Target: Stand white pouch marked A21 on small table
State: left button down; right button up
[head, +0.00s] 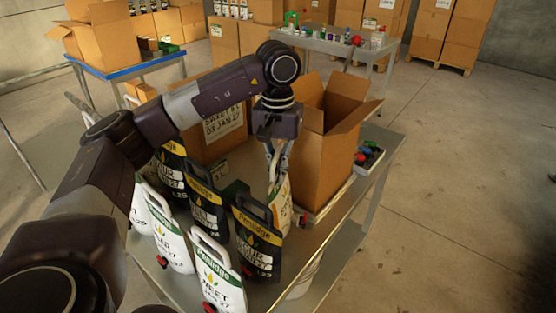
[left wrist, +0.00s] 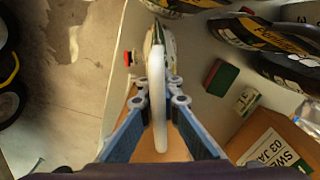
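A white pouch with a yellow-orange label (head: 282,204) is upright beside the open carton. Its marking is not readable, so I cannot tell whether it is A21. My left gripper (head: 275,165) points down over its top. In the left wrist view the pouch (left wrist: 157,82) is seen edge-on as a white strip between my left fingers (left wrist: 159,98), which close on it from both sides. I cannot tell whether its base touches the table. Other white pouches (head: 215,273) stand at the near left. My right gripper is not in view.
Black pouches (head: 257,240) stand close beside the held one. An open carton (head: 328,135) and a closed carton (head: 222,128) stand behind on the same steel table (head: 338,222). A blue-edged table (head: 118,73) and a grey table (head: 340,47) stand farther back. Floor at right is clear.

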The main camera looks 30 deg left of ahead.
aim_at(278, 185)
pick_arm(q)
jog(key=shift+w+f+p, duration=0.1)
jog(key=shift+f+p, duration=0.45)
jog(key=shift+f, duration=1.4)
jog(key=c, duration=2.3)
grip_release()
jog(key=shift+s+f, duration=0.15)
jog(key=shift+s, duration=0.05)
jog(key=shift+o, duration=0.7)
jog(key=shift+d, duration=0.1)
